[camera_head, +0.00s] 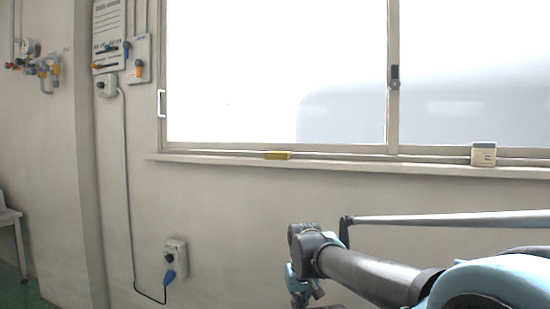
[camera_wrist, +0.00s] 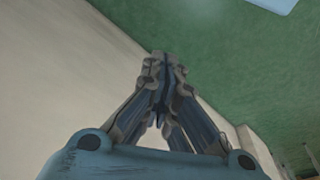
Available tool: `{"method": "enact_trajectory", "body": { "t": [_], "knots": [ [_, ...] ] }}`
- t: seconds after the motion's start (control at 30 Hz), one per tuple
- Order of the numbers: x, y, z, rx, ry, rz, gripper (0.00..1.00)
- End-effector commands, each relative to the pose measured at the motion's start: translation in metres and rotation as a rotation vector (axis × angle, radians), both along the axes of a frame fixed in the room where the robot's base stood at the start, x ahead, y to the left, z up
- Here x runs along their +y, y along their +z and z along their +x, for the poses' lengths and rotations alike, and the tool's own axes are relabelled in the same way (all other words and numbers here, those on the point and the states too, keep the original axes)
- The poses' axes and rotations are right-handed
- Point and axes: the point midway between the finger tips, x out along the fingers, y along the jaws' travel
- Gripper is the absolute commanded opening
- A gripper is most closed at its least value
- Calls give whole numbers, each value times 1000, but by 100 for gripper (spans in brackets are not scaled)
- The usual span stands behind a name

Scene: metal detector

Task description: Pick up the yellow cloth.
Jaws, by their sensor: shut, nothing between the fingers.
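A small flat yellow thing (camera_head: 278,155), which looks like the yellow cloth, lies on the window sill (camera_head: 220,160) left of centre in the head view. It does not show in the wrist view. My gripper (camera_wrist: 162,58) is shut and empty in the wrist view, its fingertips together, with green floor and a pale wall behind it. In the head view my arm reaches in from the lower right, below the sill and to the right of the yellow thing, well apart from it.
A small beige box (camera_head: 483,154) stands on the sill at the right. A wall outlet (camera_head: 175,255) with a blue plug and a cable is low on the wall. A white table (camera_head: 9,215) edge shows at far left. The sill between the yellow thing and the box looks clear.

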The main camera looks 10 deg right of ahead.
Motion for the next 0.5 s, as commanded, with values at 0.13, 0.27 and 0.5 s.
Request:
{"method": "enact_trajectory", "body": {
  "t": [0.13, 0.27, 0.5],
  "knots": [
    [0, 0, 0, 0, 0, 0, 0],
    [0, 0, 0, 0, 0, 0, 0],
    [0, 16, -4, -10, -5, 1, 36]
  ]
}}
